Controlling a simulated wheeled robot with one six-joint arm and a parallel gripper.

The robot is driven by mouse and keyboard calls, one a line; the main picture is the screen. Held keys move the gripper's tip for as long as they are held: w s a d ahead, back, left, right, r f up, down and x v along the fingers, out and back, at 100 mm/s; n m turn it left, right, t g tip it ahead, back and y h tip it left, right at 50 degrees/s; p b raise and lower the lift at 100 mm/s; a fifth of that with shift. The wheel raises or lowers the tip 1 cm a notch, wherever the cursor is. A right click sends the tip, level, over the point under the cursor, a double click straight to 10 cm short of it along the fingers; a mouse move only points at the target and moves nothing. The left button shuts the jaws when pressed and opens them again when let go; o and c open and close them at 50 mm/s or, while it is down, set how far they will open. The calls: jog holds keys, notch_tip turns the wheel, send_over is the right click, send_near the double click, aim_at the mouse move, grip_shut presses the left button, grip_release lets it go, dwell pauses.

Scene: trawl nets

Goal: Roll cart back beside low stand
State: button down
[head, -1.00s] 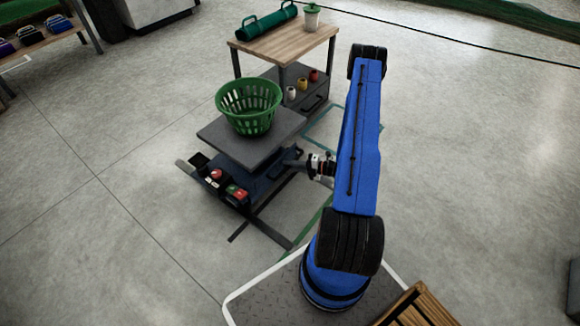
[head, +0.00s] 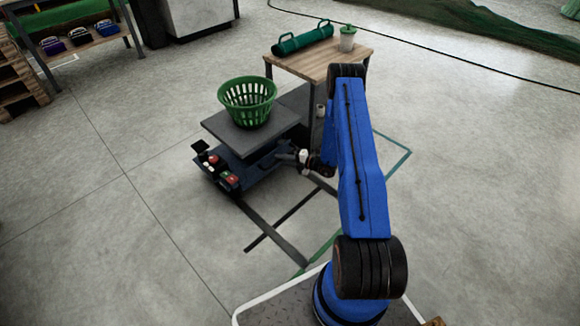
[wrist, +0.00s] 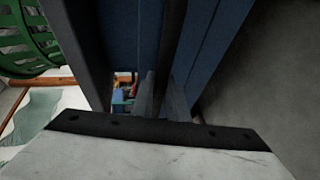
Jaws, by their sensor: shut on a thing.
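The cart (head: 240,136) is a low dark-blue base with a grey flat top; a green slatted basket (head: 247,103) stands upright on it. Red and dark small items sit at its front left edge. The low stand (head: 310,65), with a wooden top, is behind and to the right of the cart; the gap between them is hard to judge. My gripper (head: 302,158) is at the cart's right side, shut on a dark bar of the cart. The wrist view shows the fingers (wrist: 165,95) around that bar, with the basket (wrist: 28,40) at upper left.
A green roll (head: 302,39) and a lidded jar (head: 347,38) are on the stand. Green tape (head: 395,160) and dark strips (head: 270,225) mark the floor right of and in front of the cart. A shelf table (head: 80,40) is at upper left. Floor to the left is clear.

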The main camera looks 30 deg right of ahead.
jog(key=shift+w+a, duration=0.2)
jog(key=shift+w, duration=0.6)
jog(key=shift+w+a, duration=0.2)
jog(key=shift+w, duration=0.6)
jog(key=c, duration=1.7)
grip_release()
jog(key=shift+c, duration=0.2)
jog(key=v, duration=1.7)
jog(key=shift+s, duration=0.2)
jog(key=shift+d, duration=0.1)
